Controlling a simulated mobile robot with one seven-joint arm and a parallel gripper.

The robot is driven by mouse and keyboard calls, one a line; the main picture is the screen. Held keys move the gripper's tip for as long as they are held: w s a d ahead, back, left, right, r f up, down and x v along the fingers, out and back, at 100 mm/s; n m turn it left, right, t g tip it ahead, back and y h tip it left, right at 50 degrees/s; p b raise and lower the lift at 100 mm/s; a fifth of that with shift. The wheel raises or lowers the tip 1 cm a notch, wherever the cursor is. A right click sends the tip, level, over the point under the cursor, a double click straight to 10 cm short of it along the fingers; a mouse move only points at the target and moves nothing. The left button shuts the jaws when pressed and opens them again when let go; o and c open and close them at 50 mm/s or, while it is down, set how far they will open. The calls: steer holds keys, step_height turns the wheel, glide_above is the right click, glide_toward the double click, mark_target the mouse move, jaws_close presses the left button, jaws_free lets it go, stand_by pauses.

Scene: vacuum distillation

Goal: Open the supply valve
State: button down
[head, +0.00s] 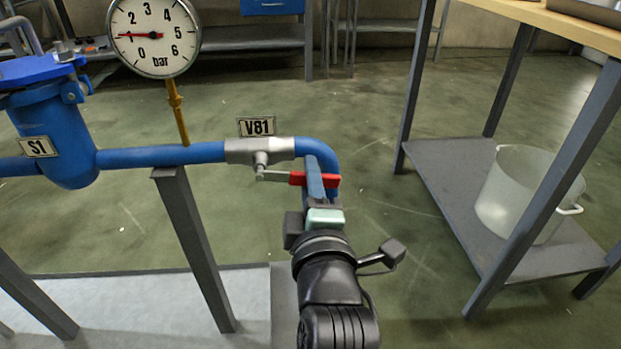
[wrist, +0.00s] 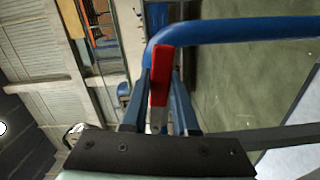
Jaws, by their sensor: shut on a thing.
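The valve V81 (head: 256,150) is a grey body on the blue pipe, with its label plate above it. Its lever has a grey shank and a red grip (head: 297,179), and it points right in the head view, roughly along the pipe. My gripper (head: 316,175) is shut around the red grip near its outer end, just in front of the pipe bend. In the wrist view the red grip (wrist: 160,75) stands between my two blue fingers (wrist: 158,105). The near finger hides part of the grip in the head view.
A pressure gauge (head: 153,36) stands on the pipe, its needle near 1 bar. The blue strainer S1 (head: 48,130) is at the left. A grey post (head: 195,250) supports the pipe. A shelf with a translucent pot (head: 520,190) stands at the right, with clear floor between.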

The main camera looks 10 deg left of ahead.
steer(key=shift+d, duration=0.1)
steer(key=c, duration=0.7)
jaws_free()
steer(key=shift+s, duration=0.1)
steer(key=p+v, duration=0.3)
steer(key=v, duration=0.9)
steer(key=shift+s+d, duration=0.1)
steer(key=shift+s, duration=0.3)
